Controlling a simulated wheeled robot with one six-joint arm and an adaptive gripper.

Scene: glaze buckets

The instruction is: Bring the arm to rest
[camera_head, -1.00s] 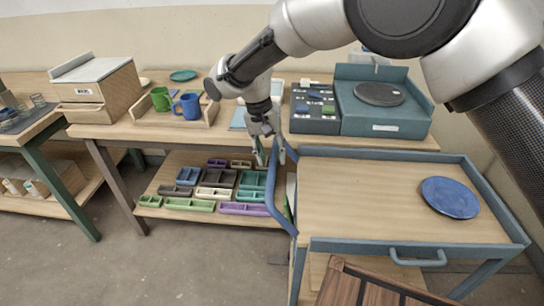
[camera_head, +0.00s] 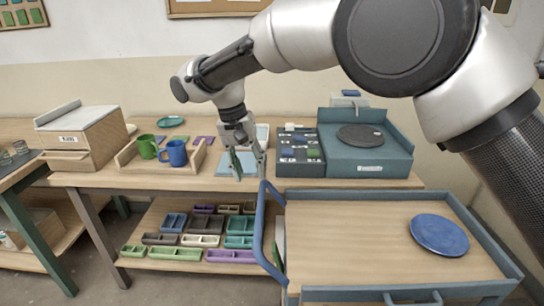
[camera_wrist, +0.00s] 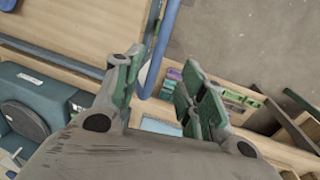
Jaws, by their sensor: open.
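My gripper (camera_head: 248,164) hangs from my arm in the head view, pointing down, in front of the back table and just behind the cart's left handle. Its fingers are spread with nothing between them. The wrist view shows the gripper (camera_wrist: 160,85) with two green-padded fingers apart and empty. The blue cart handle (camera_wrist: 163,40) shows beyond the fingers there, and I cannot tell the distance between them.
A cart (camera_head: 370,198) with a blue plate (camera_head: 439,235) stands front right. The back table (camera_head: 90,179) bears a wooden tray (camera_head: 200,160) with a green mug (camera_head: 147,146) and a blue mug (camera_head: 174,153), and a teal box (camera_head: 365,164). Small bins fill the lower shelf (camera_head: 160,264).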

